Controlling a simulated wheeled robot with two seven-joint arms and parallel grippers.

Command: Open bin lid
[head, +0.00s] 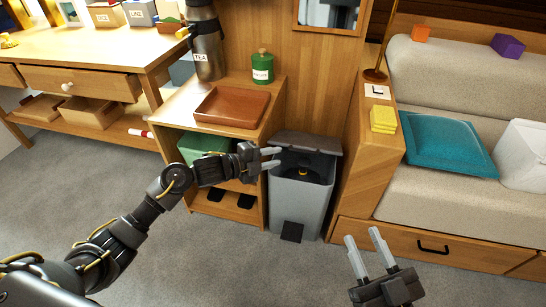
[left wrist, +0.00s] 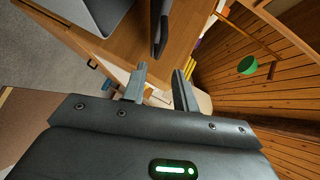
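The grey bin (head: 298,205) stands on the floor between the wooden cabinet and the bench, with a black pedal (head: 292,231) at its foot. Its dark grey lid (head: 308,142) appears raised at the back, and the dark interior shows below it with a small yellow thing inside. My left gripper (head: 279,157) is open and empty, its fingertips at the bin's upper left side by the lid. Whether they touch is unclear. Its parted fingers also show in the left wrist view (left wrist: 159,86). My right gripper (head: 363,236) is open and empty, in front of the bench drawer.
The cabinet left of the bin carries a brown tray (head: 232,106), a green jar (head: 262,67) and a tall TEA flask (head: 206,45). A ledge with yellow blocks (head: 383,119) stands right of the bin. A teal cushion (head: 447,144) lies on the bench. The carpet in front is clear.

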